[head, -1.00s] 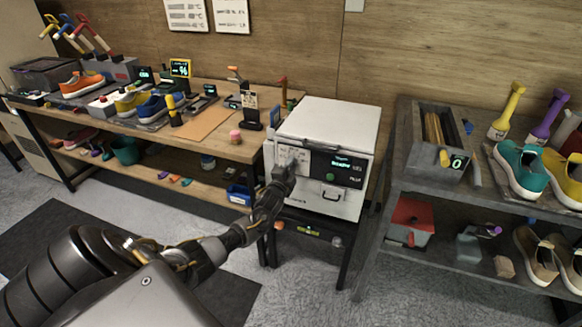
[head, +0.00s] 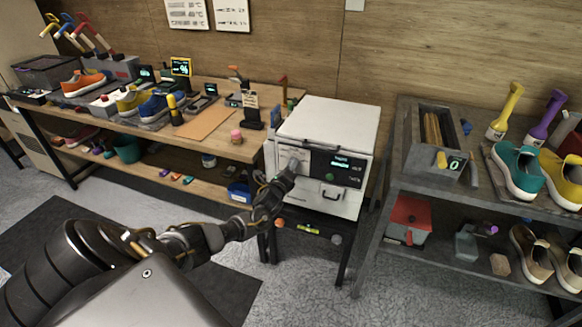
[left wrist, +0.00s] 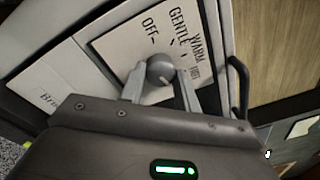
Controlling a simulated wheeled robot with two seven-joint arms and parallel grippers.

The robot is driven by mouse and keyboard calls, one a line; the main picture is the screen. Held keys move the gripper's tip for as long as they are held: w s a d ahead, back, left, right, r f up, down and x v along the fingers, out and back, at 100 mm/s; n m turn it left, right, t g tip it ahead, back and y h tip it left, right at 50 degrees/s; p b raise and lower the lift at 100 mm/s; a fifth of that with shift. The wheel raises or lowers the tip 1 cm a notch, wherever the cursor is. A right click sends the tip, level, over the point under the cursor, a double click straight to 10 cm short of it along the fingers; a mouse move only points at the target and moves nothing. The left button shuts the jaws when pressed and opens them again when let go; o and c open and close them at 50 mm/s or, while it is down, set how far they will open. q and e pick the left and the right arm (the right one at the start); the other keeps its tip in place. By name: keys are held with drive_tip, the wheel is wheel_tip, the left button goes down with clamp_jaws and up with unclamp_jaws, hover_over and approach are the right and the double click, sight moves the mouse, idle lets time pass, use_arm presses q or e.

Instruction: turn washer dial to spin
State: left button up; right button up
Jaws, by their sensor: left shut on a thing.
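The white washer (head: 328,122) stands between the wooden bench and the grey shelf, with a dark display (head: 342,167) and green button on its front. Its grey round dial (left wrist: 160,68) shows in the left wrist view on a pale plate marked OFF, GENTLE, WARM and another word that is partly hard to read. My left gripper (head: 293,164) is at the plate in the head view and hides the dial there. In the left wrist view its two fingers are shut on the dial, one on each side. I cannot tell which label the dial points to. My right gripper is not in view.
The wooden bench (head: 205,125) on the left holds shoes and tools. The grey shelf (head: 480,205) on the right holds shoes, brushes and a bin. Grey floor is open in front.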

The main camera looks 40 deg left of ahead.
use_arm(q)
drive_tip(key=shift+m, duration=0.7)
drive_tip(key=o, duration=1)
drive_tip(key=v, duration=1)
drive_tip(key=shift+s+d, duration=0.15)
drive_tip(key=shift+s, duration=0.25)
